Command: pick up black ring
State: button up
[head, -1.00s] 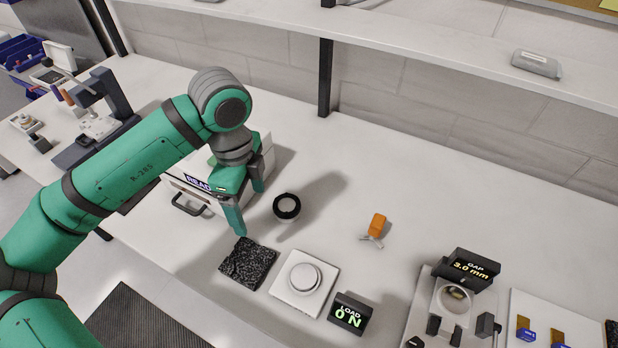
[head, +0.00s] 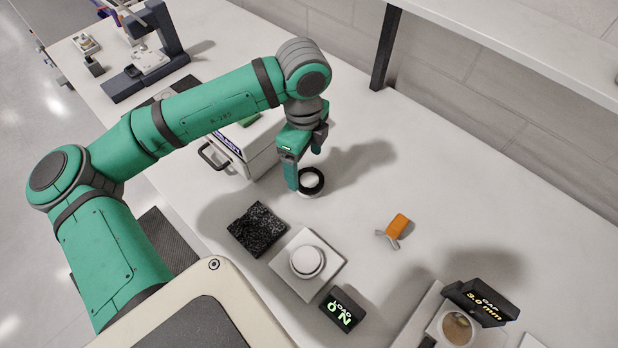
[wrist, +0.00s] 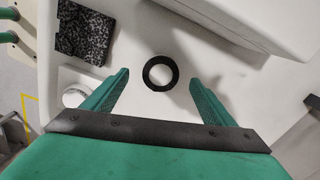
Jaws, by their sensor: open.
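The black ring (head: 311,180) sits on a small white round base on the bench, in front of the white box. In the wrist view the black ring (wrist: 160,66) lies ahead of the fingertips, roughly midway between them. My gripper (head: 305,170) is open and empty, with its green fingers at the ring's left and back in the head view. In the wrist view my gripper (wrist: 160,78) has both fingers spread wider than the ring. I cannot tell how far above the ring the fingertips are. A finger hides a little of the ring's left side in the head view.
A white box (head: 258,150) with a handle stands behind left. The bench right of the ring is clear.

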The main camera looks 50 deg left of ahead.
aim_at(308, 179)
jog(key=shift+w+d+f, duration=0.15)
jog(key=shift+f, duration=1.15)
jog(key=shift+w+d+f, duration=0.15)
jog(key=shift+f, duration=1.1)
jog(key=c, duration=1.1)
